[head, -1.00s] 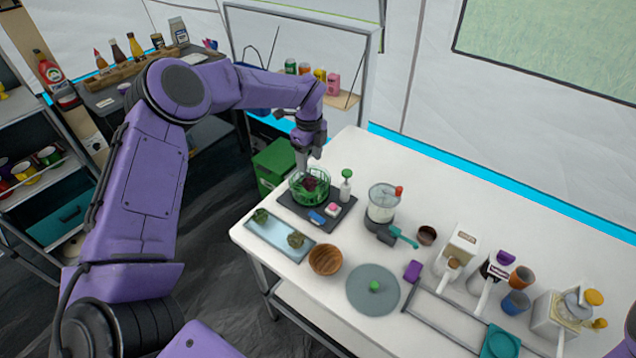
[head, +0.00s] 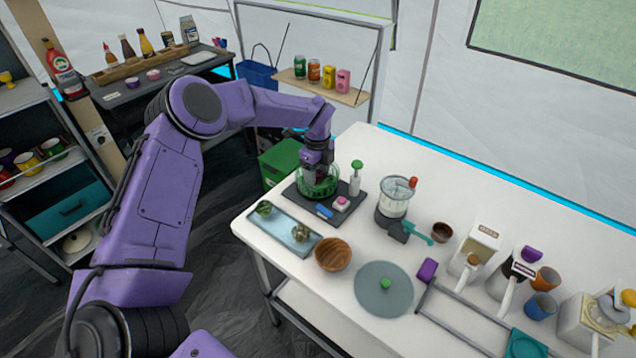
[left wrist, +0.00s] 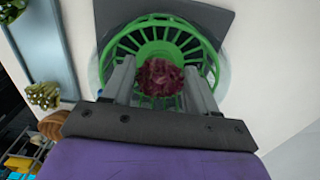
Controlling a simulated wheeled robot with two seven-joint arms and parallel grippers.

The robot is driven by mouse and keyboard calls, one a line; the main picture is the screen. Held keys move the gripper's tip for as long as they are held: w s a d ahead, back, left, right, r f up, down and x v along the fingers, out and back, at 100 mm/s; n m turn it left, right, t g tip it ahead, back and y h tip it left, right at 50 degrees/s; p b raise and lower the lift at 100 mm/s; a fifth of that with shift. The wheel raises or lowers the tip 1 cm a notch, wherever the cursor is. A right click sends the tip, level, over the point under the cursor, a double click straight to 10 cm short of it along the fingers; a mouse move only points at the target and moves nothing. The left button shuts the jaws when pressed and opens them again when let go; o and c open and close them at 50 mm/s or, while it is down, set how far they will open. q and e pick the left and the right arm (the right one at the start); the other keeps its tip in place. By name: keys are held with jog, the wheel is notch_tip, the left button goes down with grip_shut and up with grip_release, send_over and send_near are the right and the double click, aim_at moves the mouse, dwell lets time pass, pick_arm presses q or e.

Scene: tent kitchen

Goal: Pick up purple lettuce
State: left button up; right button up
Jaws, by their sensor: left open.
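The purple lettuce (left wrist: 160,78) is a dark red-purple leafy head inside a green slotted basket (left wrist: 150,24), seen in the left wrist view. My left gripper (left wrist: 158,80) is open, its two grey fingers reaching down into the basket on either side of the lettuce. Whether the fingers touch it I cannot tell. In the head view, my left gripper (head: 318,172) is over the green basket (head: 320,192) on a dark mat, and it mostly hides the lettuce. My right gripper does not show.
Beside the basket are a soap pump bottle (head: 355,182), a blue item and a pink-topped item on the dark mat (head: 352,208). A tray (head: 262,232) with two green clumps is in front. A wooden bowl (head: 333,254) and a blender (head: 394,200) stand nearby.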

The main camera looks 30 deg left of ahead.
aim_at(317, 173)
pick_arm(q)
jog(key=c, duration=0.6)
notch_tip(317, 173, up, 9)
jog(key=p, duration=0.5)
jog(key=shift+s+r, duration=0.1)
